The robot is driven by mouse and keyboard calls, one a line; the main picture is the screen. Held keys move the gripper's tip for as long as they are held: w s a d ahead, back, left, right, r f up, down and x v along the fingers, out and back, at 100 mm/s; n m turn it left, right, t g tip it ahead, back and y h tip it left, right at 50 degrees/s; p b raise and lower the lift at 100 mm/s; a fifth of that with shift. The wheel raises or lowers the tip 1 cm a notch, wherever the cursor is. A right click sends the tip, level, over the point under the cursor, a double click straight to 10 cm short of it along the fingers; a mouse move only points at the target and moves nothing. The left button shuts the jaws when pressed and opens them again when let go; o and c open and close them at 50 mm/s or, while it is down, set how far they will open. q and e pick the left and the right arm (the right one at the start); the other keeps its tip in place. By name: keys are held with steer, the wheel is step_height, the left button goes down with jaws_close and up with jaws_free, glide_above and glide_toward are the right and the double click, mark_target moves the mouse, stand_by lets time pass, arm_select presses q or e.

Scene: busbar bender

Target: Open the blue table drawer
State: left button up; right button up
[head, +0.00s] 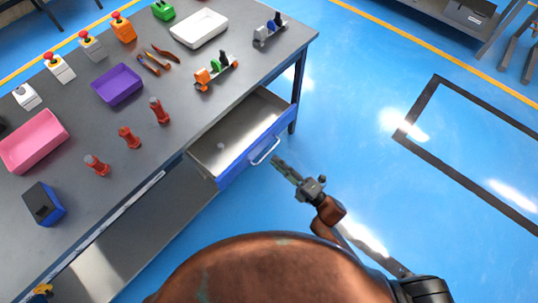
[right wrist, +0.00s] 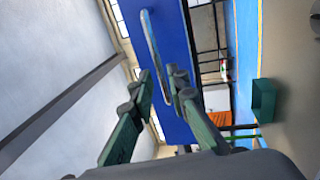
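The blue table drawer (head: 232,163) is pulled out from the table's right side, and its grey metal inside is visible. Its front is blue with a light bar handle (head: 266,151). In the right wrist view the blue front (right wrist: 188,60) and the handle (right wrist: 150,42) lie ahead of the fingers. My right gripper (head: 279,163) is just outside the drawer front, close to the handle. Its two fingers (right wrist: 160,82) are apart with a gap between them, and nothing is held. Whether a fingertip touches the handle cannot be told. My left gripper is not in view.
The grey table (head: 75,201) carries a pink bin (head: 34,141), a purple bin (head: 117,85), a white tray (head: 199,28), red bottle-like items (head: 129,138) and several button boxes. A shelf lies below. Blue floor (head: 365,90) right of the drawer is clear.

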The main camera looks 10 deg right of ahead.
steer(key=v, duration=0.6)
steer(key=shift+s+d, duration=0.2)
steer(key=shift+s, duration=0.05)
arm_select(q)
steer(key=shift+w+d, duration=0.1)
arm_select(e)
steer(key=shift+f, duration=0.1)
